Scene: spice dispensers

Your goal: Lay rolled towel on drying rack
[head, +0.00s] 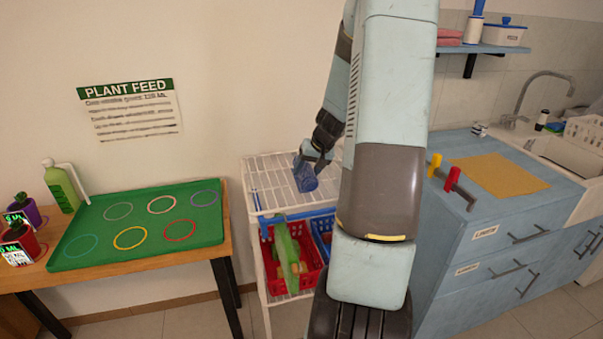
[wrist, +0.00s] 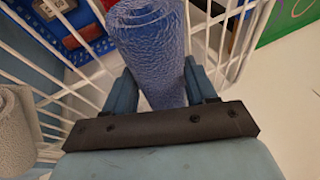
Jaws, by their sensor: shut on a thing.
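My gripper (head: 311,163) is shut on a blue rolled towel (head: 305,178) over the white wire drying rack (head: 262,175). In the wrist view the towel (wrist: 150,45) sits between both fingers, its roll end pointing away from my palm. Rack bars (wrist: 60,95) show below and to both sides of it. The head view does not settle whether the towel touches the bars. A pale grey roll (wrist: 15,130) lies at the left edge of the wrist view; my arm may hide it in the head view.
Under the rack top are a red basket (head: 307,277) and a blue basket (head: 322,229), with a green cloth-like thing (head: 287,252) in front. A green tray (head: 140,227) lies on the table at left.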

